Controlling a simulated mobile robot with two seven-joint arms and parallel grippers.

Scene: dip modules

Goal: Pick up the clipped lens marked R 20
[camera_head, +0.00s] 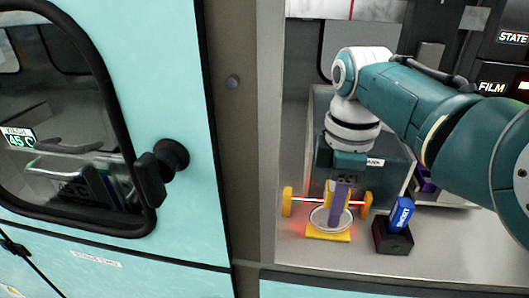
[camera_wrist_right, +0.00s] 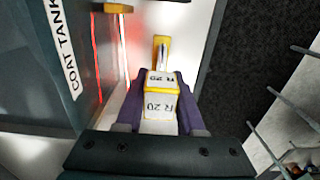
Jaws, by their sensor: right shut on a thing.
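The clipped lens marked R 20 shows in the right wrist view as a yellow clip with white R 20 labels (camera_wrist_right: 161,104), between the two purple fingers. In the head view its clear round lens (camera_head: 322,219) hangs below my right gripper (camera_head: 338,198), in front of a yellow pad (camera_head: 328,236). My right gripper points down and is shut on the clip. The fingers hide part of the clip. I cannot tell whether the lens touches the pad. My left gripper is not in view.
Yellow posts (camera_head: 287,201) with a red glowing line between them stand beside the lens. A black holder with a blue labelled block (camera_head: 401,215) stands to the right. The coat tank (camera_wrist_right: 62,50) is close behind. A teal door with a dark handle (camera_head: 152,178) is at left.

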